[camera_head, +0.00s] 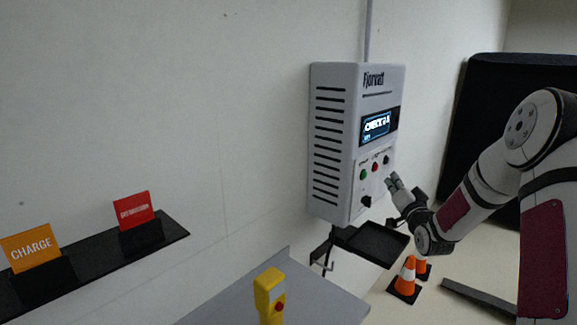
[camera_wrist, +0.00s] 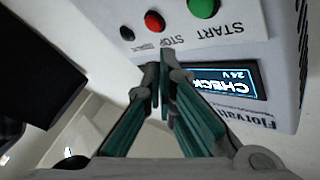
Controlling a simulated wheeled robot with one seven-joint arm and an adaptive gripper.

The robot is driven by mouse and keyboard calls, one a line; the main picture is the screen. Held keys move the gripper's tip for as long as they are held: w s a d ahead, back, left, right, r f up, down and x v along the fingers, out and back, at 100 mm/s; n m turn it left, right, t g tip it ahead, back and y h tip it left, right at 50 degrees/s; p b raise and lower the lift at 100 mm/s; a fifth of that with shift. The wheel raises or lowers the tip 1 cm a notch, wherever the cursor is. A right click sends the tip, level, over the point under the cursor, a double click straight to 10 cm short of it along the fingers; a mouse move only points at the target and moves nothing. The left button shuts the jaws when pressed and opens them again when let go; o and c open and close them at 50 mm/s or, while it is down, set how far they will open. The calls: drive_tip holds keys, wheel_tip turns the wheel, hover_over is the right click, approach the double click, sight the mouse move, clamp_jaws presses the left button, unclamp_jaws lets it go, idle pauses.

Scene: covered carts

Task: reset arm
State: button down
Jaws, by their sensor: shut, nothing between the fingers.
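My gripper (camera_head: 394,181) is at the right in the head view, at the end of my arm, close in front of the button panel of a white wall box (camera_head: 335,95). The box reads "Fjorvatt" and has a lit screen (camera_head: 376,126). In the wrist view my gripper (camera_wrist: 160,112) has its fingertips together, with nothing between them. The tips show just below the red STOP button (camera_wrist: 154,22) in that picture. The green START button (camera_wrist: 202,7) is to the right and a small black button (camera_wrist: 127,33) to the left. I cannot tell whether the fingertips touch the panel.
A black tray (camera_head: 372,245) is below the box. Orange cones (camera_head: 406,277) stand on the floor. A black shelf (camera_head: 100,262) holds an orange CHARGE card (camera_head: 30,247) and a red card (camera_head: 135,210). A yellow device (camera_head: 269,290) stands by a grey surface (camera_head: 318,298). A large dark covered shape (camera_head: 480,120) is behind my arm.

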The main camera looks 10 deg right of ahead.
drive_tip(key=s+a+r+n+g, duration=0.2)
drive_tip(key=a+r+n+g, duration=0.3)
drive_tip(key=a, duration=0.4)
drive_tip(key=s+a+r+g, duration=0.1)
drive_tip(key=s+a+r, duration=0.15)
drive_tip(key=s, duration=0.25)
drive_tip(key=s+a+r+g, duration=0.1)
drive_tip(key=s+a+r, duration=0.1)
drive_tip(key=s+a, duration=0.25)
drive_tip(key=s+a+n+g, duration=0.1)
drive_tip(key=s+a+g, duration=0.1)
drive_tip(key=s, duration=0.8)
drive_tip(key=s+a+f+n+g+y, duration=0.1)
drive_tip(key=s+a, duration=0.3)
drive_tip(key=s, duration=0.6)
drive_tip(key=s+a+f+n+g+y, duration=0.1)
drive_tip(key=s+a+g, duration=0.2)
drive_tip(key=s, duration=0.8)
drive_tip(key=shift+a+f+n+g+b, duration=0.25)
drive_tip(key=shift+n+g+b, duration=0.15)
